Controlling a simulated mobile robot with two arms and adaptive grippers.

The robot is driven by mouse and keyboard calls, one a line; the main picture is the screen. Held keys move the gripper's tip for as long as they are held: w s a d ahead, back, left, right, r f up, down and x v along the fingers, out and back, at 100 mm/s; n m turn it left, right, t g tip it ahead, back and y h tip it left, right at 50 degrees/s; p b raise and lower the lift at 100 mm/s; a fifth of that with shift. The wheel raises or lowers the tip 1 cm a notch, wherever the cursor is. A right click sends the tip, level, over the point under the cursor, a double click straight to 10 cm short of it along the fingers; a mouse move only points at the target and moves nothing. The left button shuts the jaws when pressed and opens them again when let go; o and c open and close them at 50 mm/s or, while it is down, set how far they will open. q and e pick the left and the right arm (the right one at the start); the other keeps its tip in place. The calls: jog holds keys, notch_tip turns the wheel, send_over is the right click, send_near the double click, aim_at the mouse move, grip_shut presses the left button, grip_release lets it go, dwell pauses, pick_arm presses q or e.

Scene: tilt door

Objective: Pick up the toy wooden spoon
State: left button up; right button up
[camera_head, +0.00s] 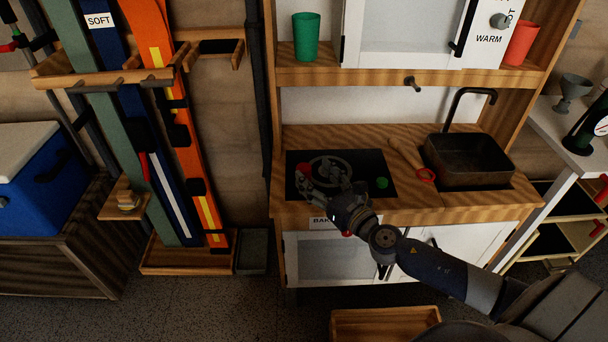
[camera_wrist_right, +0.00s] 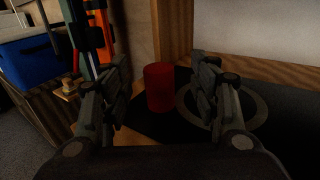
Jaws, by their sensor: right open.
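The toy wooden spoon (camera_head: 405,152) lies on the play kitchen's wooden counter, just left of the sink. A red piece (camera_head: 426,175) shows at its near end; I cannot tell whether it is part of the spoon. My right gripper (camera_head: 322,178) is over the left part of the black hob, well left of the spoon. It is open in the right wrist view (camera_wrist_right: 160,78), where a red cylinder (camera_wrist_right: 160,88) appears between the fingers without visible contact. The spoon does not show in that view. My left gripper is out of sight.
The dark sink (camera_head: 468,160) with its black tap (camera_head: 466,95) stands right of the spoon. A green round thing (camera_head: 381,183) sits on the hob (camera_head: 372,160). A shelf above holds a green cup (camera_head: 306,37). Skis (camera_head: 185,120) stand at left. A wooden box (camera_head: 385,325) is on the floor.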

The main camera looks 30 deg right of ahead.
aim_at(308, 173)
jog(key=shift+w+a+f, duration=0.1)
jog(key=shift+w, duration=0.5)
jog(key=w, duration=0.3)
jog(key=shift+a+f, duration=0.25)
jog(key=shift+f, duration=0.05)
jog(key=shift+w, duration=0.35)
jog(key=shift+w+a, duration=0.1)
jog(key=shift+w, duration=0.05)
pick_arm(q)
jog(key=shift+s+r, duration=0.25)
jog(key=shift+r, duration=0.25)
pick_arm(e)
jog(key=c, duration=1.2)
